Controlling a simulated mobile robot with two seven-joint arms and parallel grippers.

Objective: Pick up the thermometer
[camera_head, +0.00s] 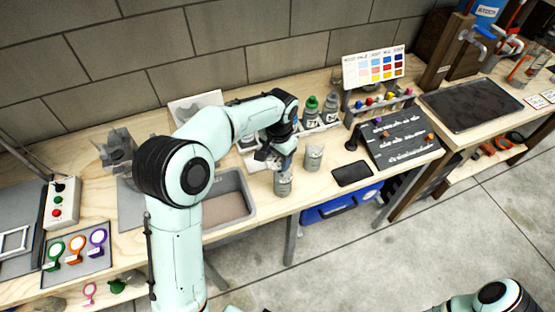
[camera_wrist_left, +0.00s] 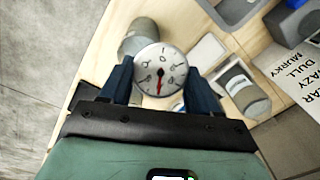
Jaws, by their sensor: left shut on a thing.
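The thermometer has a round white dial (camera_wrist_left: 150,62) with dark marks and a red needle, seen face-on in the left wrist view. My left gripper (camera_wrist_left: 159,74) is shut on it, with one dark finger on each side of the dial. Its stem is hidden behind the dial. In the head view my left gripper (camera_head: 276,158) is over the front of the wooden bench, just above a grey jar (camera_head: 283,184). The thermometer cannot be made out clearly there. My right gripper is not in view; only part of that arm shows at bottom right.
A second jar (camera_head: 314,158) stands to the right, with a black flat pad (camera_head: 352,174) beyond it. A grey basin (camera_head: 247,190) lies to the left. Bottles (camera_head: 311,110), a colour chart (camera_head: 374,68) and a dark labelled board (camera_head: 402,140) stand behind and right.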

